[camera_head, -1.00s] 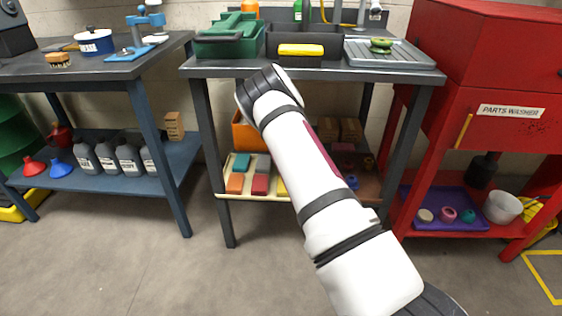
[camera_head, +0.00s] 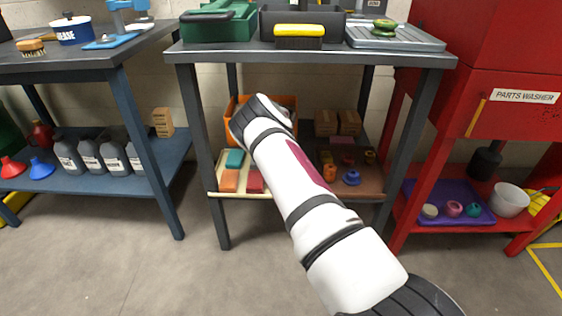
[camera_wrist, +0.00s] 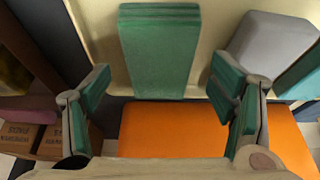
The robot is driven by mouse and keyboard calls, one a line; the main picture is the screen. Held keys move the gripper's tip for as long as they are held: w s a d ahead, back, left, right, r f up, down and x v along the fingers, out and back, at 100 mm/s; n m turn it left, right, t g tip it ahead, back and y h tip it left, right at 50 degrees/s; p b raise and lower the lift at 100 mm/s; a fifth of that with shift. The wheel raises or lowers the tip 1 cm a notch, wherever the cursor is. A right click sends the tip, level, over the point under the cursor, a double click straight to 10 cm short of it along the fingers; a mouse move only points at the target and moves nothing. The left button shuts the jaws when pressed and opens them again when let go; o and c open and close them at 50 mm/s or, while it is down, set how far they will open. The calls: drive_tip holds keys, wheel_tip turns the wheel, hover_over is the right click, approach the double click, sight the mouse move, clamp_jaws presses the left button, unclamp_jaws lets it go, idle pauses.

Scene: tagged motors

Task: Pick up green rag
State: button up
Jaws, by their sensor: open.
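The green rag (camera_wrist: 160,52) is a folded dark-green stack in the wrist view, lying at the upper middle on a cream tray (camera_wrist: 225,15). My gripper (camera_wrist: 160,82) is open, with one green-padded finger on each side of the picture. The rag appears between and beyond the fingers, with nothing held; the remaining gap is hard to judge. In the head view my arm hides the gripper and the green rag.
A grey rag (camera_wrist: 270,45) and a teal rag (camera_wrist: 300,75) lie right of the green one. An orange bin (camera_wrist: 210,130) is close below the fingers in the wrist view. Cardboard boxes (camera_head: 337,122) stand on the same lower shelf, under the tabletop (camera_head: 310,57).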

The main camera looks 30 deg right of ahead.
drive_tip(key=shift+w+d+f, duration=0.15)
drive_tip(key=shift+f, duration=0.5)
drive_tip(key=c, duration=1.3)
drive_tip(key=shift+o, duration=0.2)
drive_tip(key=shift+r, duration=0.15)
